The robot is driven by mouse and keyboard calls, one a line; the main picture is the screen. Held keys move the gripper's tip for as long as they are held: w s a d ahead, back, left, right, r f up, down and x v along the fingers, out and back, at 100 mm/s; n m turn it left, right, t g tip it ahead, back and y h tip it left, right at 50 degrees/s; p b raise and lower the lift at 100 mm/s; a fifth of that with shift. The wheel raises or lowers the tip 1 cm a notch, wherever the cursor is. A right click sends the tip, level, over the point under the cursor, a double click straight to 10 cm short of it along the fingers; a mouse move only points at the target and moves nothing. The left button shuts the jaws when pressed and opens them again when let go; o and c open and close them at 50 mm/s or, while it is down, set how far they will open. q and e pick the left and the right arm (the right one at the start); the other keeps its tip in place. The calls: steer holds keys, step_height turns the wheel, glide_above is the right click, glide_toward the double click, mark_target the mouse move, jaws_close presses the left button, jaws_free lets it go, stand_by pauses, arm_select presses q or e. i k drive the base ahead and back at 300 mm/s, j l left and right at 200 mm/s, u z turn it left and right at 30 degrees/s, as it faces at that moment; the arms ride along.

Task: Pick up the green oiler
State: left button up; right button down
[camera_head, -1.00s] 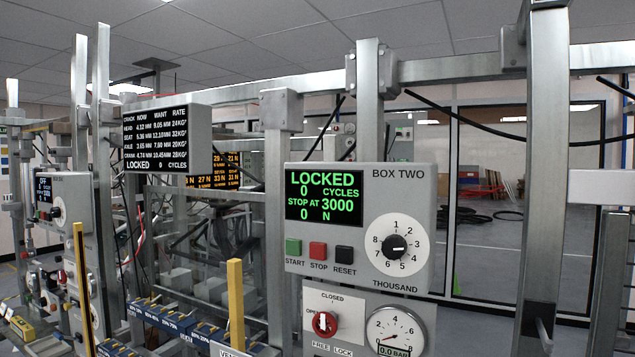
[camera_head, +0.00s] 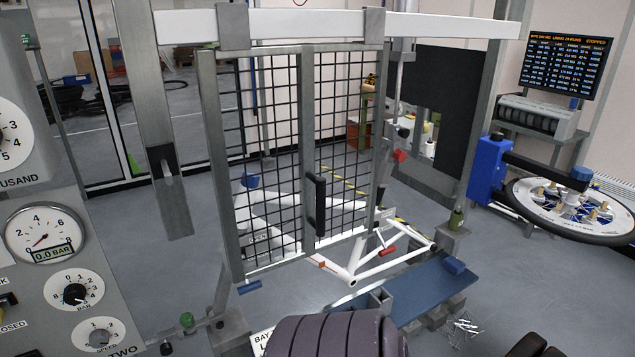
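I cannot make out the green oiler for certain. A small green knob-like thing (camera_head: 187,320) shows at the lower left, by the rig's metal fittings.
A mesh gate (camera_head: 312,188) with a black handle stands before a white bicycle frame (camera_head: 352,277). A control panel (camera_head: 35,270) is at left, a wheel on a stand (camera_head: 612,232) at right. Ribbed grey-purple rounded pieces (camera_head: 335,337) fill the bottom foreground.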

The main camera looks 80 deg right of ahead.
mark_target(456, 216)
steer(key=z, duration=3.5)
steer(key=u, duration=0.85)
steer(key=i+l+u, duration=0.1)
steer(key=l+u, duration=0.25)
steer(key=i+l+u, duration=0.1)
steer(key=l+u, duration=0.7)
steer(key=l, duration=1.15)
